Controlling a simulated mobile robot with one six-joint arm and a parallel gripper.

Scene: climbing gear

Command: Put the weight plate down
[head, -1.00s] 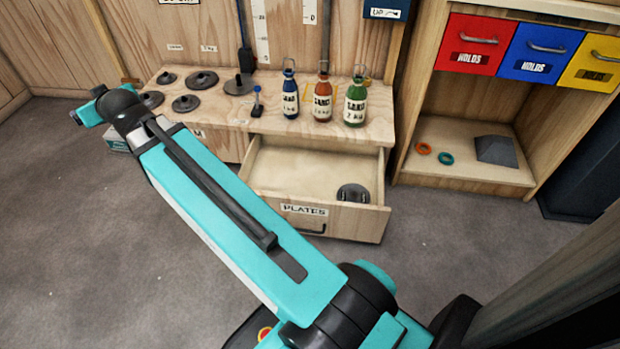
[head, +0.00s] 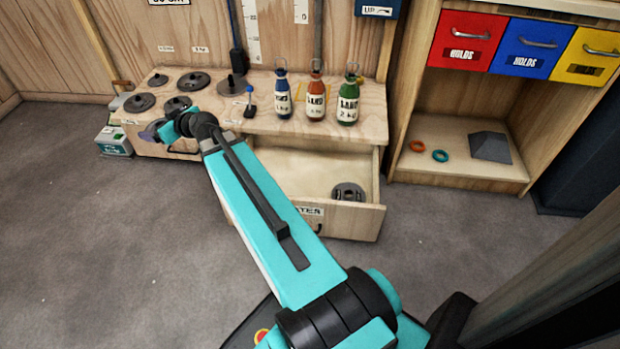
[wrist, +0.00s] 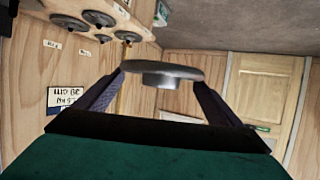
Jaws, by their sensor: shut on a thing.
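My gripper (wrist: 160,82) is shut on a grey round weight plate (wrist: 165,71) with a short hub facing the camera. In the head view the held plate is mostly hidden by my wrist, near the bench's front left edge. The wrist view shows the plate held in the air, apart from the bench. More dark plates lie on the wooden bench, among them one at the back left (head: 158,80) and one at the front left (head: 139,102). Below, the drawer labelled PLATES (head: 345,224) stands open with one dark plate (head: 348,191) inside.
Blue (head: 282,97), orange (head: 316,95) and green (head: 349,103) bottles stand on the bench's right part. A small blue-topped item (head: 250,104) stands left of them. A shelf unit (head: 455,170) is at right. A teal-and-white box (head: 114,142) sits by the bench's left end.

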